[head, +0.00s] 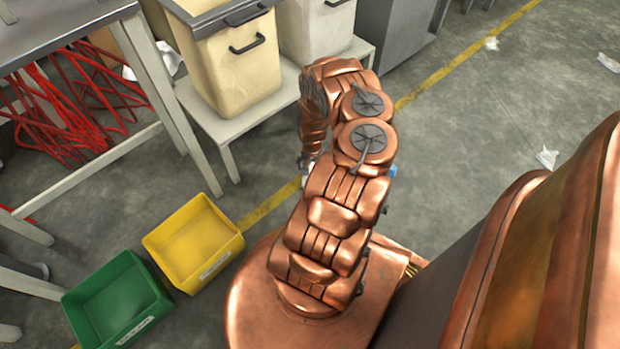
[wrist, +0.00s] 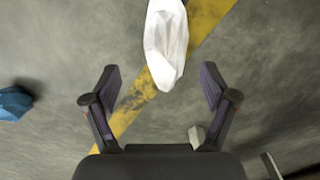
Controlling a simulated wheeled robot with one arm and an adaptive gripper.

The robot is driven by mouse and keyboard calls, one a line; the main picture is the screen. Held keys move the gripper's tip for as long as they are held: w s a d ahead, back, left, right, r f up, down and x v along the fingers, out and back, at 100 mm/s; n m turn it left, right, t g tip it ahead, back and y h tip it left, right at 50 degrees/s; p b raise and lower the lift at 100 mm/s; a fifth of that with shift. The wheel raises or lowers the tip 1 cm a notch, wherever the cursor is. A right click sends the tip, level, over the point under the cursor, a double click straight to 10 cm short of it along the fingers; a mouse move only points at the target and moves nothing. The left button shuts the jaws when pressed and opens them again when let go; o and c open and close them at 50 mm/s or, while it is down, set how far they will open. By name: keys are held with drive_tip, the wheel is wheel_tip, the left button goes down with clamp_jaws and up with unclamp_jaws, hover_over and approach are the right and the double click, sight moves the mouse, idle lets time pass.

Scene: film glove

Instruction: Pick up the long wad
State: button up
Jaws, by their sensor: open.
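In the wrist view a long white crumpled wad (wrist: 166,42) lies on the grey floor, partly over a worn yellow line, and runs off the top edge of the picture. My gripper (wrist: 162,82) is open and empty. Its two dark fingers stand wide apart, and the near end of the wad lies just ahead of the gap between them.
A blue object (wrist: 14,103) lies left of my fingers; a small pale piece (wrist: 196,135) shows near the right finger. Yellow (head: 194,243) and green (head: 116,305) bins stand at left, below a bench with a cream bin (head: 232,62). White scraps (head: 547,157) lie on open floor at right.

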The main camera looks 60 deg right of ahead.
sight(310, 173)
drive_tip(key=shift+w+a+f+b, duration=0.1)
drive_tip(key=shift+f+b, duration=0.6)
drive_tip(key=shift+f, duration=0.3)
drive_tip(key=shift+w+a+f+b, duration=0.15)
drive_tip(key=shift+f+b, duration=0.55)
drive_tip(key=shift+f, duration=0.35)
drive_tip(key=shift+w+a+f+b, duration=0.1)
drive_tip(key=shift+f+b, duration=0.6)
drive_tip(key=shift+f, duration=0.3)
drive_tip(key=c, duration=1.3)
drive_tip(key=shift+o, duration=0.2)
drive_tip(key=shift+r, duration=0.1)
